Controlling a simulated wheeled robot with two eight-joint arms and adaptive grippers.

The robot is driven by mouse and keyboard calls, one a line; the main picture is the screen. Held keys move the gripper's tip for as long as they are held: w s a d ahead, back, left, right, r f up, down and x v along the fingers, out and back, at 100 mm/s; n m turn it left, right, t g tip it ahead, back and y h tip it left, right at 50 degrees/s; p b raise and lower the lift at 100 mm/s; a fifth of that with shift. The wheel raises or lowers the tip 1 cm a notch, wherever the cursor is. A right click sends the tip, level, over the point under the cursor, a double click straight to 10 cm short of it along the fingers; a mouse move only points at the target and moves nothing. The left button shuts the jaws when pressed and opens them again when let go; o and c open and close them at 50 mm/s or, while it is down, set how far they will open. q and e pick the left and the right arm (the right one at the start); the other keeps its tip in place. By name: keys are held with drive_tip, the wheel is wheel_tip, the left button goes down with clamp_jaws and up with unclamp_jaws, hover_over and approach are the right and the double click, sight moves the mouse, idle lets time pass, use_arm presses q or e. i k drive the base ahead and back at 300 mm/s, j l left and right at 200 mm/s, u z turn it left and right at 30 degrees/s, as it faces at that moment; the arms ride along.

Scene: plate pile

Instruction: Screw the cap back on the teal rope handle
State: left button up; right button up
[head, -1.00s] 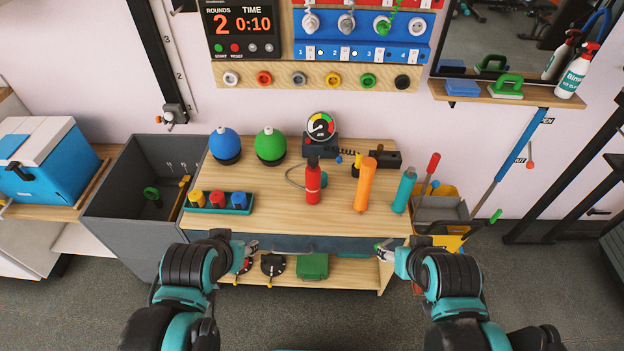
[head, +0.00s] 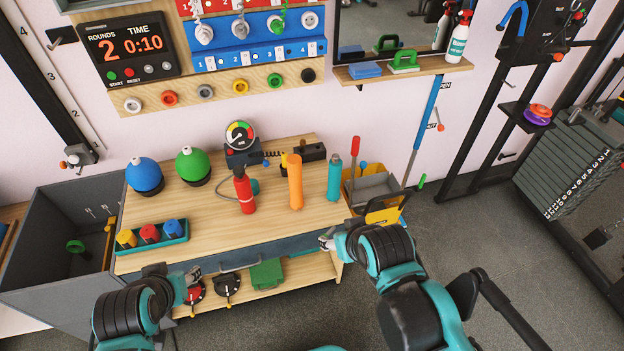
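The teal handle (head: 334,178) stands upright near the right end of the wooden workbench, right of an orange handle (head: 295,181). A small teal piece (head: 254,186) sits behind the red bottle (head: 243,192) and is partly hidden; I cannot tell if it is a cap. My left gripper (head: 194,281) is below the bench's front edge, by the lower shelf, far from the teal handle. My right gripper (head: 325,241) is just in front of the bench's right front edge, below the teal handle and apart from it. Both fingertips are too small to tell open from shut.
A teal tray (head: 152,244) with yellow, red and blue cylinders lies at the bench's front left. Blue (head: 144,173) and green (head: 192,163) balls and a gauge (head: 240,136) stand behind. A grey bin (head: 55,245) flanks the left; a yellow-grey caddy (head: 376,190) flanks the right.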

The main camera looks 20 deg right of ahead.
sight(334, 170)
drive_tip(key=i+l+u, duration=0.2)
drive_tip(key=u, duration=0.25)
drive_tip(key=i+l+u, duration=0.1)
drive_tip(key=l+u, duration=0.3)
